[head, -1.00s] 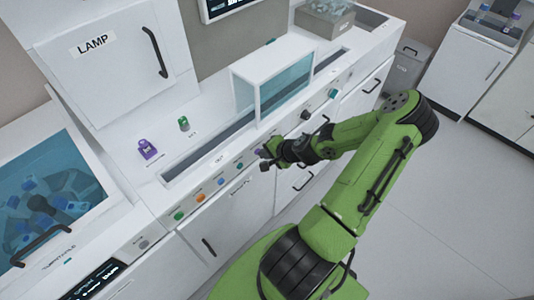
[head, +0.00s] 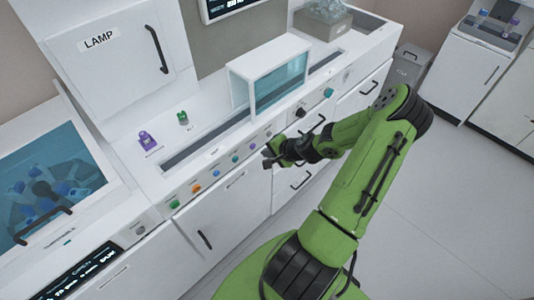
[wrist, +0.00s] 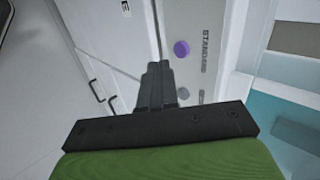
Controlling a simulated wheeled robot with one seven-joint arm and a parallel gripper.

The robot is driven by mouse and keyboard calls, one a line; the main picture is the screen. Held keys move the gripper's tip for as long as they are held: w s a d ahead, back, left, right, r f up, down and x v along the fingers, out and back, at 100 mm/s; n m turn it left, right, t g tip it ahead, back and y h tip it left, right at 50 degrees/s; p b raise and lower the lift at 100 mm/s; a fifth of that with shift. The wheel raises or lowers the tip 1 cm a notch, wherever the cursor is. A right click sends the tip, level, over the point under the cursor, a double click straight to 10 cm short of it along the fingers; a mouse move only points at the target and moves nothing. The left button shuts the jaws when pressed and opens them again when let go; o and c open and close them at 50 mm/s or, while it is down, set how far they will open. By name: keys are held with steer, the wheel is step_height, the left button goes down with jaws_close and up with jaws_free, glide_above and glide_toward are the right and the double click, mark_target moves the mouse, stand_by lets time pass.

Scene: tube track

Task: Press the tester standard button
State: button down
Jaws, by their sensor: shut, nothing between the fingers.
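The purple button (wrist: 181,48) is on the white panel in the wrist view, with the printed word STANDARD (wrist: 205,52) beside it. My gripper (wrist: 157,68) is shut and empty. In the wrist view its fingertips are below and left of the purple button, with a gap in the picture; I cannot tell the depth between them. In the head view my gripper (head: 268,158) is in front of the cabinet front, close to the right part of the row of coloured buttons.
The row has a green button (head: 174,204), an orange button (head: 196,188) and a blue button (head: 217,173). A dark knob (head: 300,112) is further right. A clear-fronted white cover (head: 268,75) stands above the panel. Floor to the right is clear.

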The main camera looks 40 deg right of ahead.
steer(key=p+v, duration=0.1)
steer(key=v, duration=0.7)
steer(key=shift+s+r, duration=0.25)
steer(key=shift+r, duration=0.15)
steer(key=shift+d, duration=0.15)
